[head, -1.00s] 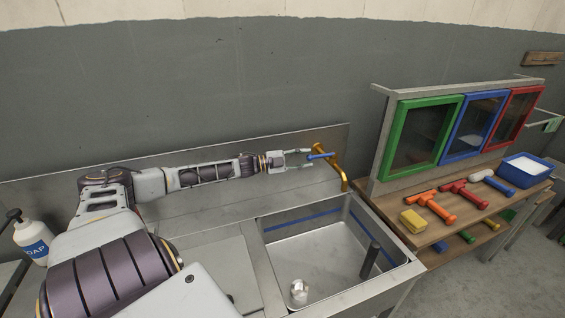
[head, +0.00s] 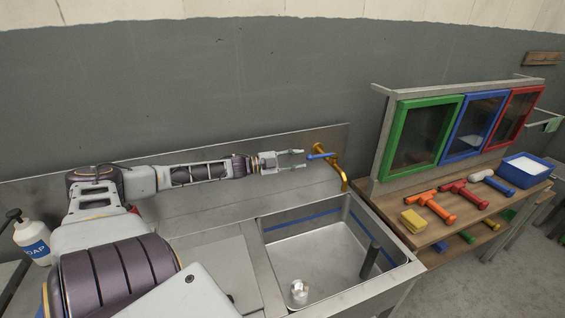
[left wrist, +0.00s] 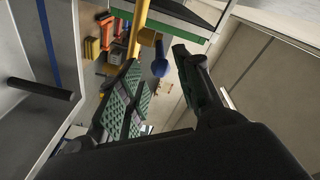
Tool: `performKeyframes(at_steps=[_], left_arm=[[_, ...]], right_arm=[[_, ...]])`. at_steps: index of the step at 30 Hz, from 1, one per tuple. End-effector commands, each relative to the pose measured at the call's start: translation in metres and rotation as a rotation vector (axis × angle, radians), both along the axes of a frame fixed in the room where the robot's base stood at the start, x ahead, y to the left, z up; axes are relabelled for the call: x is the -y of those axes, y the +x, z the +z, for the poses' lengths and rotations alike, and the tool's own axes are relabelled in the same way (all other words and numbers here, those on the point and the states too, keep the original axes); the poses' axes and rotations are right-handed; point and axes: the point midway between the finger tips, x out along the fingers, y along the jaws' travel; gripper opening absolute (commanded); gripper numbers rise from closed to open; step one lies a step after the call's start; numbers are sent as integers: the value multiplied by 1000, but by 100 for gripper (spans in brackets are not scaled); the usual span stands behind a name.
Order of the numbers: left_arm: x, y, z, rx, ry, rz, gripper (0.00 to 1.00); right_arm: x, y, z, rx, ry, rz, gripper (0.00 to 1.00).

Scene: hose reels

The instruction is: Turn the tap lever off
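The brass tap (head: 341,172) stands at the back right of the sink, against the metal splashback. Its blue lever (head: 322,156) points left, towards my left gripper (head: 304,159). That gripper is open and empty, with its fingertips just short of the lever's free end. In the left wrist view the round blue lever end (left wrist: 159,62) shows between and beyond the open fingers, with the brass tap (left wrist: 138,30) behind it. I see no contact with the lever. My right gripper is not in view.
The sink basin (head: 325,262) lies below, with a dark upright post (head: 370,260) and a pale metal piece (head: 298,291) in it. A soap bottle (head: 34,242) stands far left. A wooden shelf with hammers and a yellow sponge (head: 413,221) is on the right.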

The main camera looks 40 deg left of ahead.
Motion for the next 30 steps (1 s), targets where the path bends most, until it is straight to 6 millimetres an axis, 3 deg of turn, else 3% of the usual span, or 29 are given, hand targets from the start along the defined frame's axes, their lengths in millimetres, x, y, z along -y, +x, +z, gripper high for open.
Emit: performKeyframes(at_steps=[30], left_arm=[[-13, -22, -1, -1, 0, -1, 35]], right_arm=[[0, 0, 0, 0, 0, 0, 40]])
